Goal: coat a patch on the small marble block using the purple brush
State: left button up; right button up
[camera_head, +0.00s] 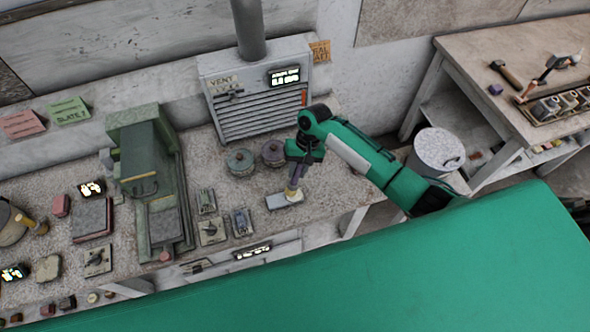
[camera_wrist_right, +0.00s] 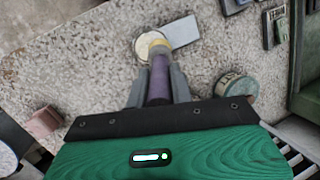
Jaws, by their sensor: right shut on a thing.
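My right gripper (camera_head: 299,160) is shut on the purple brush (camera_head: 294,175) and holds it roughly upright, bristle end down. In the wrist view the purple handle of the brush (camera_wrist_right: 159,80) stands between the fingers of the right gripper (camera_wrist_right: 158,88), with a yellow collar below it. A round cream shape shows at the brush's lower end. The small marble block (camera_head: 285,201) is a pale flat slab on the speckled bench, under the brush. It shows beside the brush end in the wrist view (camera_wrist_right: 181,31). I cannot tell whether the bristles touch it. My left gripper is not in view.
Two lidded jars, one greenish (camera_head: 239,161) and one purplish (camera_head: 273,152), stand behind the block. A grey vent box (camera_head: 258,88) is at the back. A green machine (camera_head: 148,175) and small metal plates (camera_head: 212,231) are to the left. A bin (camera_head: 437,150) stands beyond the bench.

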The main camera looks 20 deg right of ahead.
jog(key=shift+d, duration=0.7)
jog(key=shift+a, duration=1.3)
jog(key=shift+d+r, duration=0.65)
jog(key=shift+s+f, duration=0.35)
jog(key=shift+s, duration=0.55)
jog(key=shift+f, duration=0.35)
